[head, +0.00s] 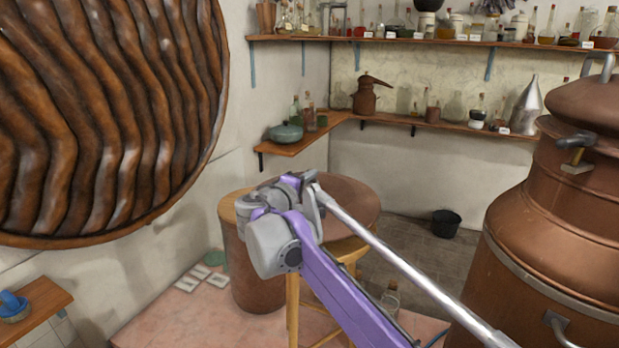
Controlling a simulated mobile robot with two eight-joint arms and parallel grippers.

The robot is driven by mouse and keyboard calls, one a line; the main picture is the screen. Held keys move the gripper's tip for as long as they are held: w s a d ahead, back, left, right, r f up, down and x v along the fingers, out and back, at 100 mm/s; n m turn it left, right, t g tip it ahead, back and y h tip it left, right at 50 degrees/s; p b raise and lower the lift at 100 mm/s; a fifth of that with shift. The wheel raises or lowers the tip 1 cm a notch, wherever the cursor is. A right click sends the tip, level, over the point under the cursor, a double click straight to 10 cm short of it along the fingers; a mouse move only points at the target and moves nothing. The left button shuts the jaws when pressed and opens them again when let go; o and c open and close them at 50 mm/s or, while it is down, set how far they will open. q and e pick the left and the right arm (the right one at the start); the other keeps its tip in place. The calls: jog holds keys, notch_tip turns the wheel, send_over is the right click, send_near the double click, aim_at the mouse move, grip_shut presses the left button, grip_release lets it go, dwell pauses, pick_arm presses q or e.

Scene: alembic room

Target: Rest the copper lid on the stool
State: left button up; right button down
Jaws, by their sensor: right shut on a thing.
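The copper lid (350,197) is a brown round disc in the middle of the head view, lying roughly flat. It is at the wooden stool (345,250) and hides most of the seat. Pale wood of the seat shows at the left and below the lid. I cannot tell whether lid and seat touch. My right gripper (306,184) is at the lid's near left part, shut on it. The wrist and purple arm hide the fingertips and part of the stool. My left gripper is out of view.
A copper drum (252,272) stands beside the stool. A large copper still (560,225) fills the right side. A big ribbed brown disc (110,110) fills the upper left. Shelves with bottles line the walls. A black bucket (446,223) stands on open floor behind.

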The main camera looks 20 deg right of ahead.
jog(key=shift+w, duration=0.15)
dwell(0.5)
jog(key=shift+s+a, duration=0.1)
jog(key=shift+s, duration=0.1)
jog(key=shift+f, duration=0.2)
jog(key=shift+f, duration=0.55)
dwell(0.6)
jog(key=shift+r+p, duration=0.3)
jog(key=shift+p, duration=0.1)
